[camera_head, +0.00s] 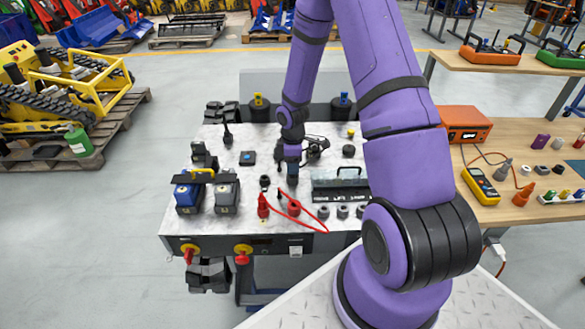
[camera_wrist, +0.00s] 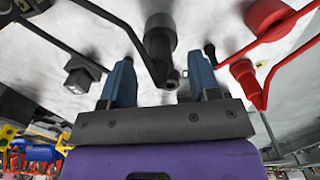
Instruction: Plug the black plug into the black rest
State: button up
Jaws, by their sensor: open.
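My gripper (camera_wrist: 158,75) is open, its two blue fingers apart. A black stepped cylindrical piece, which looks like the black plug (camera_wrist: 160,45), shows in the gap between the fingers, with a dark rod or lead beside it. I cannot tell whether the fingers touch it. In the head view my gripper (camera_head: 292,172) points down over the middle of the grey table, hiding what is beneath it. A small black ring-like piece (camera_head: 264,182) to its left may be the black rest; I cannot tell for sure.
A red plug (camera_head: 263,206) and a red ring-shaped holder (camera_head: 293,208) stand in front, with a red cable. Blue and grey boxed units (camera_head: 187,196) are left; a dark tray (camera_head: 340,185) is right. A wooden bench (camera_head: 500,207) with a yellow meter (camera_head: 481,188) is further right.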

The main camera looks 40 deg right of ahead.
notch_tip(320, 180, up, 8)
jog(key=shift+f, duration=0.1)
dwell(0.7)
jog(key=shift+r, duration=0.4)
jog(key=s+a+r+m+t+h, duration=0.1)
jog(key=s+a+r+m, duration=0.15)
jog(key=r, duration=0.55)
jog(key=s+a+r+m+t, duration=0.1)
jog(key=s+a+r, duration=0.15)
jog(key=r, duration=0.55)
jog(key=s+a+r+m+h, duration=0.15)
jog(key=s+r, duration=0.25)
jog(key=r, duration=0.4)
jog(key=s+a+r+m+t+y, duration=0.1)
jog(key=s+a+r+m, duration=0.2)
jog(key=s+r, duration=0.2)
jog(key=s+a+r+m+t+y, duration=0.1)
jog(key=s+a+r+m+t, duration=0.1)
jog(key=s, duration=1)
notch_tip(320, 180, up, 3)
jog(key=shift+s+a+f+m, duration=0.1)
jog(key=shift+s+a+m, duration=0.2)
jog(key=shift+a+m, duration=0.45)
